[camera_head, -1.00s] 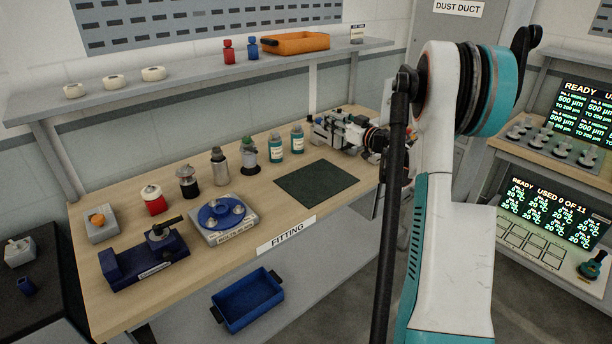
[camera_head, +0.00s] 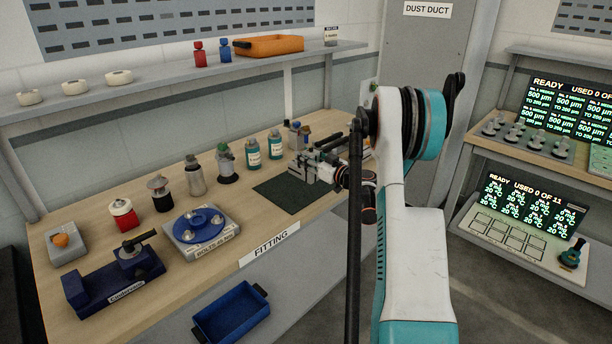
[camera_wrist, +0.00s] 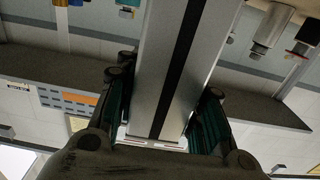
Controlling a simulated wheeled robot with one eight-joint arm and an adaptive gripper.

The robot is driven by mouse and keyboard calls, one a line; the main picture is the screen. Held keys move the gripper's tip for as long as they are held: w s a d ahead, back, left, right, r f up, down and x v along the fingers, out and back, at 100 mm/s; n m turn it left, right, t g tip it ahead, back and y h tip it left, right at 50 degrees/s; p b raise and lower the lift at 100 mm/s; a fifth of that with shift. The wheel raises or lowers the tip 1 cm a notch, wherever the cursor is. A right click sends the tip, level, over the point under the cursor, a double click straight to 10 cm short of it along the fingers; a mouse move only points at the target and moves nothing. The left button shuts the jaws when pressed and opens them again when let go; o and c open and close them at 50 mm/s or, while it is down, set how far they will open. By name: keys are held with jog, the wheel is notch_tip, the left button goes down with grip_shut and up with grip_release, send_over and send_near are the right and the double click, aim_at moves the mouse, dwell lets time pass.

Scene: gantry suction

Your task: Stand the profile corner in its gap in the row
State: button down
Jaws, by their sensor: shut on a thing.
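My gripper (camera_head: 325,170) is over the far right part of the dark mat (camera_head: 268,200) on the workbench. In the wrist view my gripper (camera_wrist: 163,105) is shut on the profile corner (camera_wrist: 152,62), a grey metal bar with a black slot, with one finger on each side. In the head view the profile corner (camera_head: 300,166) is small and partly hidden by the gripper. I cannot tell where the gap is.
A blue round fixture (camera_head: 200,224), a dark blue vise (camera_head: 115,281) and a grey box with an orange knob (camera_head: 66,244) stand at the bench's left. A blue bin (camera_head: 232,314) is below the front edge. A shelf (camera_head: 170,90) runs above the bench.

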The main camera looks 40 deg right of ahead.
jog(key=shift+f+b, duration=0.75)
jog(key=shift+f, duration=1.75)
jog(key=shift+f, duration=0.2)
jog(key=c, duration=1.1)
grip_release()
jog(key=shift+o, duration=0.2)
jog(key=shift+s+r, duration=0.1)
jog(key=shift+r, duration=0.1)
